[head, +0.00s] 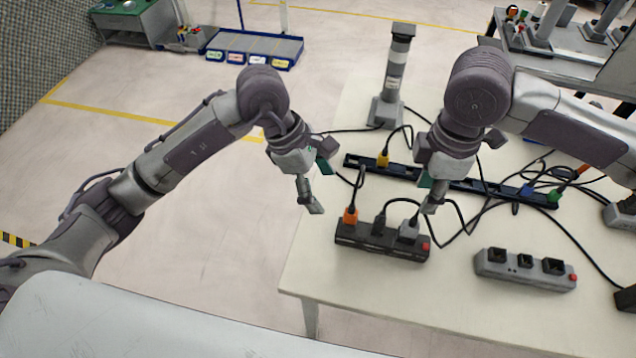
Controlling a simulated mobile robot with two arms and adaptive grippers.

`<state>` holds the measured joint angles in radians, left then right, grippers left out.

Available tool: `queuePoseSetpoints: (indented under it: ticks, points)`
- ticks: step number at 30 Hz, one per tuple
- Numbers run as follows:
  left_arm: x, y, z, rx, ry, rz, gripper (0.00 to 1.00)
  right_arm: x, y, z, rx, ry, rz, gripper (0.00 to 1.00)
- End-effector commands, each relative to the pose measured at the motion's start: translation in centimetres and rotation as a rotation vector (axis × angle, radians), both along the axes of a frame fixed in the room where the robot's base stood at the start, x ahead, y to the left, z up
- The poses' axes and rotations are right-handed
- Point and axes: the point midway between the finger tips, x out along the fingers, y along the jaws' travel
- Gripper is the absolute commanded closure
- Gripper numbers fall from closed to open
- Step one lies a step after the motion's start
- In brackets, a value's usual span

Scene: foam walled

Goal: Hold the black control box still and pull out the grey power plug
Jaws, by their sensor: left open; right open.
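The black control box (384,246) lies on the table near its front left edge. An orange plug (350,215), a black plug (379,227) and the grey power plug (408,231) sit in its top, each with a black cable. A red button is at the box's right end. My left gripper (318,184) is open and empty, above and to the left of the box near the table's left edge. My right gripper (430,192) is open, just above and to the right of the grey plug. Whether a finger touches the plug or its cable is unclear.
A grey control box (525,269) with black sockets lies to the right. Behind are a black cable rail (480,187) with a yellow plug (383,159), and a grey post (396,75). Loose black cables cross the table. The table's front strip is bare.

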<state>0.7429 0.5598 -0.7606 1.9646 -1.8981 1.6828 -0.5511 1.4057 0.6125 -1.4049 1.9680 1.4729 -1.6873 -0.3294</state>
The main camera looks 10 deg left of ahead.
Motion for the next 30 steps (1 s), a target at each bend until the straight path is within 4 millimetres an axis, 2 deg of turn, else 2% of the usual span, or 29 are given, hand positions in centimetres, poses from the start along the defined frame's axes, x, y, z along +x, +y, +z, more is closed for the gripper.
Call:
queuePoseSetpoints:
  ticks: [5, 8, 21, 25, 30]
  points:
    - [-0.2, 0.0, -1.1, 0.033, -0.013, -0.016, 0.19, 0.0, 0.0, 0.0, 0.0, 0.0, 0.0, 0.58]
    - [-0.3, -0.5, -2.6, 0.033, -0.009, -0.014, 0.19, 0.0, 0.0, 0.0, 0.0, 0.0, 0.0, 0.58]
    - [-0.4, -3.8, -10.3, 0.029, -0.01, -0.013, 0.19, 0.0, 0.0, 0.0, 0.0, 0.0, 0.0, 0.58]
    - [-0.4, -4.4, -11.8, 0.03, -0.01, -0.011, 0.19, 0.0, 0.0, 0.0, 0.0, 0.0, 0.0, 0.58]
    - [-0.4, -4.8, -12.7, 0.029, -0.012, -0.012, 0.19, 0.0, 0.0, 0.0, 0.0, 0.0, 0.0, 0.58]
